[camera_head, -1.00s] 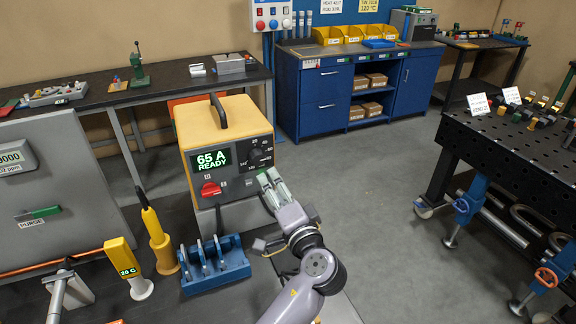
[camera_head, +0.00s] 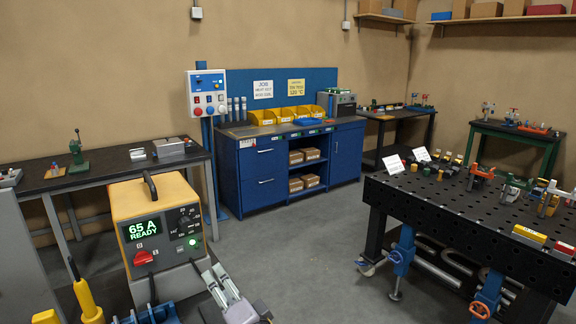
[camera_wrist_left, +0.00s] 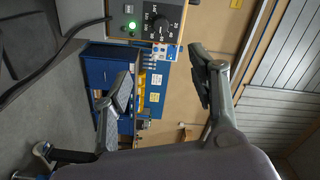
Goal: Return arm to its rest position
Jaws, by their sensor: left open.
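My left gripper (camera_head: 214,273) is in the head view at the bottom middle, just right of the yellow power unit's lower front. Its two fingers stand apart with nothing between them. The left wrist view also shows the open fingers (camera_wrist_left: 160,88), with the unit's panel beyond them. The yellow power unit (camera_head: 172,200) reads "65 A READY" on its display (camera_head: 144,229). It has a red switch (camera_head: 143,258), a dark knob and a lit green button (camera_head: 195,239). In the wrist view the green button (camera_wrist_left: 132,26) sits beside the knob. My right gripper is not in view.
A black perforated table (camera_head: 450,207) with clamps stands at the right. A blue cabinet (camera_head: 262,170) with yellow bins is at the back. A dark bench (camera_head: 110,168) is at the left. The grey floor (camera_head: 300,240) between the unit and the perforated table is clear.

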